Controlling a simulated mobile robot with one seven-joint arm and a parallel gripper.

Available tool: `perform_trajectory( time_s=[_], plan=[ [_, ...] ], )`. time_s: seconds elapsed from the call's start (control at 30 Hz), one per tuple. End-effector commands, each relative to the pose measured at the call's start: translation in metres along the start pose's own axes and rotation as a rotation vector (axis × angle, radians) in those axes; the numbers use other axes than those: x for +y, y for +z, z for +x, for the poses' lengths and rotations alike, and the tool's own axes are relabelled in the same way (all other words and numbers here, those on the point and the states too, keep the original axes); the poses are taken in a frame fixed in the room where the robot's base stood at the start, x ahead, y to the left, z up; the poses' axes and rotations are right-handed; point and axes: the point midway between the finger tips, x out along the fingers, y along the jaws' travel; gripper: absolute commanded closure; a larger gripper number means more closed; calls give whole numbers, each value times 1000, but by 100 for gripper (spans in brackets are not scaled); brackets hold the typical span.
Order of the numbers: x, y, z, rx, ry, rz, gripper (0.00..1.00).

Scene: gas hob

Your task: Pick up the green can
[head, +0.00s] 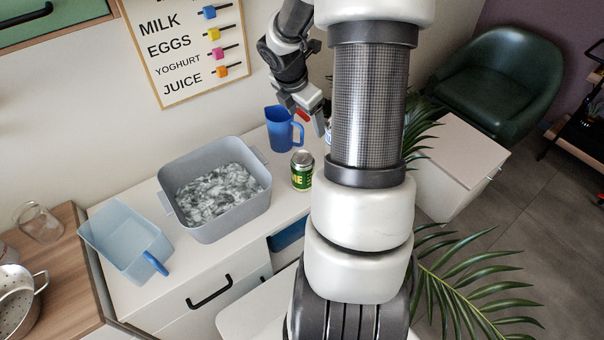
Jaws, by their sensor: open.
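The green can (302,171) stands upright on the white counter, right of the grey tub. It has a silver top and yellow lettering. My gripper (313,118) is above and behind the can, close to the blue jug, with red showing at a fingertip. It is open and apart from the can. Part of the gripper's right side is hard to make out beside my arm, which covers the counter right of the can.
A blue jug (279,131) stands just behind the can. The grey tub (168,186) holds ice-like pieces. A light blue container (106,261) with a blue handle sits at the left. Palm leaves (470,290) and a white cabinet (455,165) are at the right.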

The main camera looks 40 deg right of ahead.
Motion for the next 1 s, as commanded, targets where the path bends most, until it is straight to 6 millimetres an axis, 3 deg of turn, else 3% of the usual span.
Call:
perform_trajectory(
  time_s=[0.07, 0.3, 0.5, 0.63, 0.73, 1.0],
  plan=[
    [-14, 2, 7, 7, -50, 313, 27],
    [-42, -14, -11, 65, -225, 1268, 27],
    [-44, -34, -31, 118, -357, 1757, 27],
    [-44, -40, -37, 131, -401, 1878, 27],
    [-45, -45, -29, 133, -411, 1899, 27],
    [-52, -64, 26, 132, -413, 1895, 27]
  ],
)
